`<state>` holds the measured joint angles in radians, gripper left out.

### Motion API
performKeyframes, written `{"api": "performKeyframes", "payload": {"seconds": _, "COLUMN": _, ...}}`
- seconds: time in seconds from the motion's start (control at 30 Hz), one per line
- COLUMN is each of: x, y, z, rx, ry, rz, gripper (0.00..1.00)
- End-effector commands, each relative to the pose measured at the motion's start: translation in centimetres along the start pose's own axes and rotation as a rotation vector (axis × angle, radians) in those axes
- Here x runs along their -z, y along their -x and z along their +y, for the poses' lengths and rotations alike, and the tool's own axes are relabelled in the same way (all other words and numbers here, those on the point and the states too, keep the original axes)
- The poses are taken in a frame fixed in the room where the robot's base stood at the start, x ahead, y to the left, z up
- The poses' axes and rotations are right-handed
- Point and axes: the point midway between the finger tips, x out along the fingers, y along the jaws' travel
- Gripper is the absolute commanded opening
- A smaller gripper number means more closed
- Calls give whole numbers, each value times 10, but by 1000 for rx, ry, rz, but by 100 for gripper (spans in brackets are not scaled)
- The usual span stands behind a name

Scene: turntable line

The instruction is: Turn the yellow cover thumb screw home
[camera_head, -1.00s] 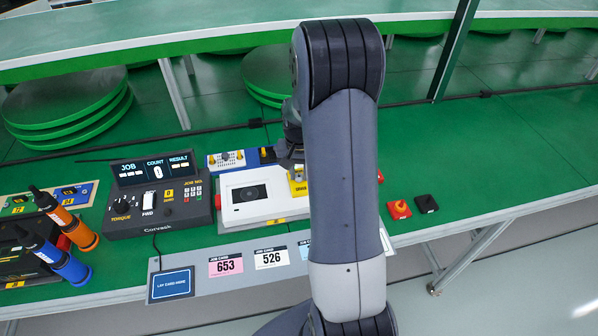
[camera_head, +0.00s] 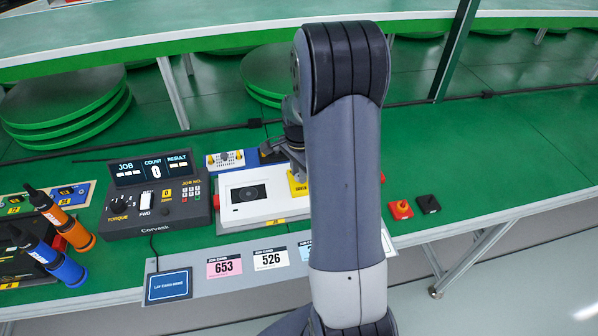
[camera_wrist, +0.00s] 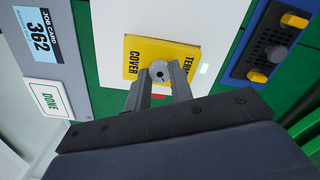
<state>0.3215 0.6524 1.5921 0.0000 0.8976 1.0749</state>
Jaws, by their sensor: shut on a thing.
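The yellow terminal cover (camera_wrist: 140,56) lies on the white unit in the wrist view, its label partly hidden. The thumb screw (camera_wrist: 159,70) shows as a grey round head on the cover, between my fingertips. My gripper (camera_wrist: 160,80) is shut on the thumb screw, one finger on each side of it. In the head view the yellow cover (camera_head: 297,186) shows at the right end of the white unit (camera_head: 262,211), and my arm hides part of it and the gripper tips.
A blue tray with yellow knobs (camera_wrist: 268,55) lies beside the white unit. A red button (camera_head: 401,209) and job cards (camera_head: 271,258) are nearby.

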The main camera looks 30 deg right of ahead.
Motion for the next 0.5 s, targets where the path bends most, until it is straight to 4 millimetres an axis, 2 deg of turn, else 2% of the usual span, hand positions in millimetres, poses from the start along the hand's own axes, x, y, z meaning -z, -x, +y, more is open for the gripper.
{"api": "performKeyframes", "payload": {"seconds": 0.23, "x": 0, "y": 1, "z": -1, "rx": 2, "ry": -99, "rz": 1, "gripper": 0}}
{"api": "performKeyframes", "payload": {"seconds": 0.5, "x": 0, "y": 1, "z": -1, "rx": 3, "ry": -134, "rz": 1, "gripper": 0}}
